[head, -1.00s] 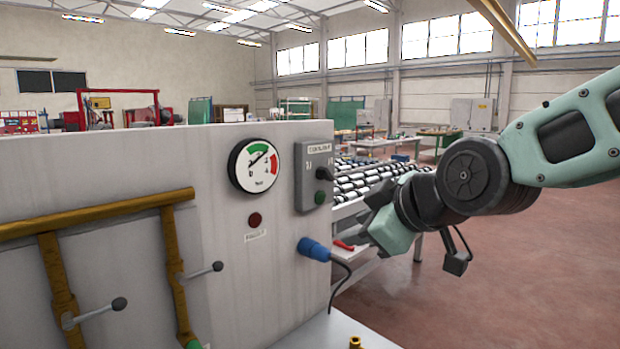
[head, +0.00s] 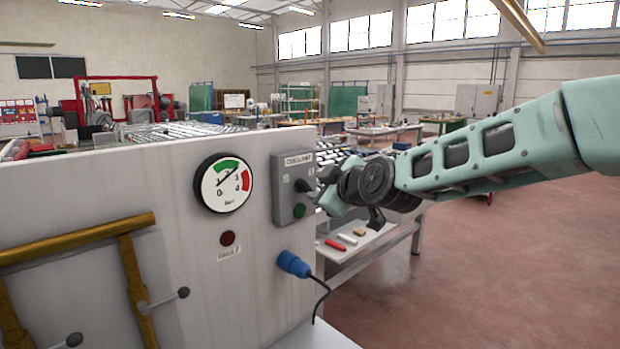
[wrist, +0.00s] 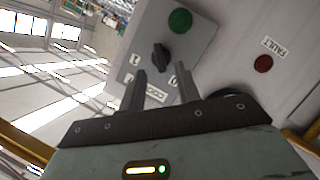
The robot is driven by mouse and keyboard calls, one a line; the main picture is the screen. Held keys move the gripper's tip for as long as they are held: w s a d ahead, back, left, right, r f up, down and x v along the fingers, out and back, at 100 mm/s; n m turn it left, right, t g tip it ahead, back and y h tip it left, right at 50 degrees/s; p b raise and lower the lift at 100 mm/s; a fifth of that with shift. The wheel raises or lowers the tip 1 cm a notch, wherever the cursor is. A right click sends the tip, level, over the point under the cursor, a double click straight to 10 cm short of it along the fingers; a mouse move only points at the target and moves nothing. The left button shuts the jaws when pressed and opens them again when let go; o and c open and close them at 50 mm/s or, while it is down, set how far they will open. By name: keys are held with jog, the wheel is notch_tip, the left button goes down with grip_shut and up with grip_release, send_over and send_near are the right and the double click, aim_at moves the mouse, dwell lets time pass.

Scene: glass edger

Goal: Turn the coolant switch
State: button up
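The coolant switch is a dark rotary knob on a grey control box (head: 287,215) labelled COOLANT, at the right end of the pale panel. My gripper (head: 322,184) is at the box's right side in the head view. In the wrist view its two fingers (wrist: 161,84) are apart and empty, just short of the knob, which lies beyond the gap between them. The exact distance to the knob is hard to tell.
A green button (head: 299,211) is on the same box. A pressure gauge (head: 223,183), a red FAULT lamp (head: 227,238) and a blue plug (head: 293,264) with a cable are close by. A side table with small items (head: 348,239) stands behind the panel.

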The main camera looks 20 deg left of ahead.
aim_at(308, 188)
jog(key=shift+p+x, duration=1.05)
jog(key=shift+x, duration=1.6)
grip_shut()
